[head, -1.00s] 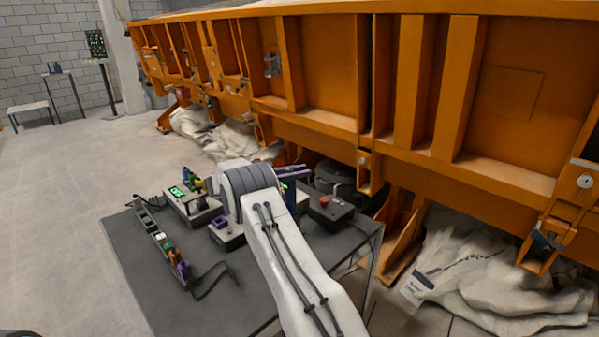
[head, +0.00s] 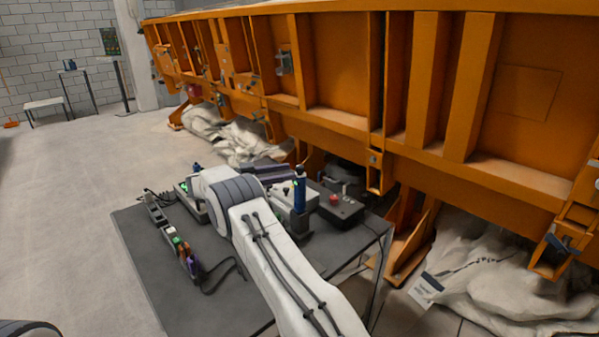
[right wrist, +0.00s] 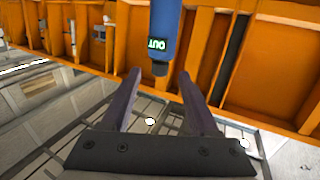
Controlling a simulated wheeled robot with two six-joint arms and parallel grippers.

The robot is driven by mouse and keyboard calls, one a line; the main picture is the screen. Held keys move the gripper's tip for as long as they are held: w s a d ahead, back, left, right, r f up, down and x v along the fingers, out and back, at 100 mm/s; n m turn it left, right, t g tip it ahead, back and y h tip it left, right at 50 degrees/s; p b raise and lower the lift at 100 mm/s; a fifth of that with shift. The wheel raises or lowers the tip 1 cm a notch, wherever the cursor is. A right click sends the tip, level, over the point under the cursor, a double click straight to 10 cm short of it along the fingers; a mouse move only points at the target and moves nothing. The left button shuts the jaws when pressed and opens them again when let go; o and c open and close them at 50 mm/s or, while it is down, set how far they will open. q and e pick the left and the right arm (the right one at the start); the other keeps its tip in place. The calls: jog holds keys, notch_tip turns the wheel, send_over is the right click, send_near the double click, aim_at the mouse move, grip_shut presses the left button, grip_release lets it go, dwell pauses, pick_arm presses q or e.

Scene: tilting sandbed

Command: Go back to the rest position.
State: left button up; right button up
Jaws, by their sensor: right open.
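My right arm reaches over the dark table (head: 165,280) from the bottom of the head view. My right gripper (head: 285,170) shows there as dark purple fingers above the table, partly hidden by its own wrist. In the right wrist view its two fingers (right wrist: 158,78) stand wide apart with nothing between them. A blue device (head: 299,192) with a small green display stands upright near the fingers. It also shows in the right wrist view (right wrist: 163,35), just past the fingertips, its display lit. My left gripper is not in view.
A dark box with a red button (head: 336,205) stands right of the blue device. The orange sandbed frame (head: 340,60) rises close behind. The floor at left (head: 75,210) is clear.

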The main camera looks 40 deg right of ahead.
jog(key=shift+v, duration=1.15)
